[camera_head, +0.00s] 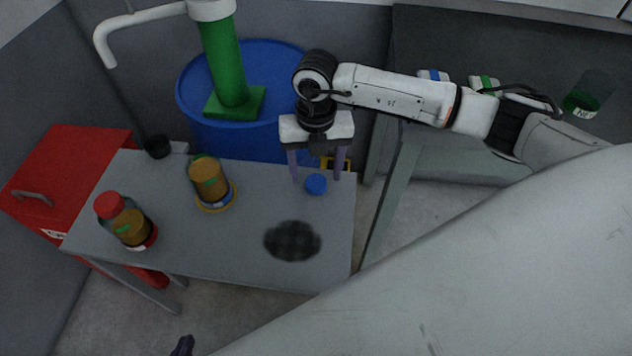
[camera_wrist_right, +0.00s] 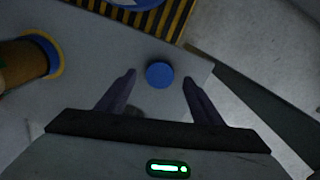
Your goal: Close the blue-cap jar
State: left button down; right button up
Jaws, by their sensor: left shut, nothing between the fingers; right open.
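A round blue cap (camera_head: 316,184) lies near the right back corner of the grey table (camera_head: 190,255). My right gripper (camera_head: 317,179) points down over it, fingers open on either side; the right wrist view shows the cap (camera_wrist_right: 160,75) between the fingertips (camera_wrist_right: 159,78), with gaps on both sides. An orange-brown cylinder (camera_head: 208,180) with a green mark stands left of it on a blue and yellow base. Whether clear jar walls surround it is hard to tell. A red-capped jar (camera_head: 120,217) stands further left. Only a dark tip of my left gripper (camera_head: 182,346) shows at the bottom edge.
A dark round patch (camera_head: 292,241) is on the table's front right. Behind stand a blue drum (camera_head: 270,65) and a green post (camera_head: 225,60). A red cabinet (camera_head: 65,165) is at left. The front middle of the table is clear.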

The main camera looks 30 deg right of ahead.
aim_at(316, 184)
notch_tip(316, 184, down, 2)
jog(key=shift+f, duration=0.15)
jog(key=c, duration=1.1)
